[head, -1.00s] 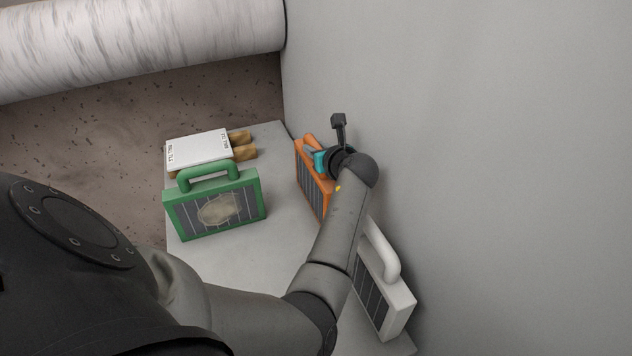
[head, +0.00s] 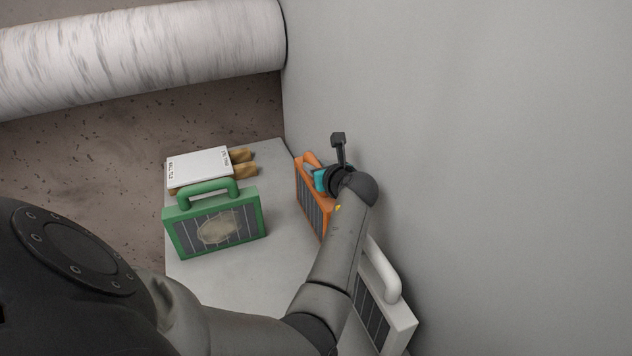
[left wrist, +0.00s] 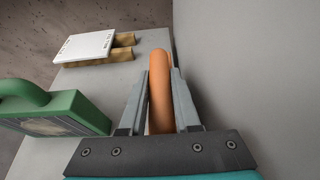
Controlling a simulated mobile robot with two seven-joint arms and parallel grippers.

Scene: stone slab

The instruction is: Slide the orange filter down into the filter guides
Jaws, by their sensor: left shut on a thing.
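The orange filter (head: 310,201) stands upright on the slab beside the grey wall, its dark pleated face turned left. My arm hides part of it. My left gripper (head: 316,172) is at its top, shut on the orange handle. In the left wrist view the orange handle (left wrist: 160,92) lies between the two fingers of the left gripper (left wrist: 161,100). The filter guides cannot be made out in these frames. My right gripper is not in view.
A green filter (head: 217,226) with a stained face stands on the stone slab (head: 270,175). A white labelled box (head: 198,168) lies on wooden blocks behind it. A white filter (head: 393,308) leans near the wall (head: 480,150). The slab's middle is clear.

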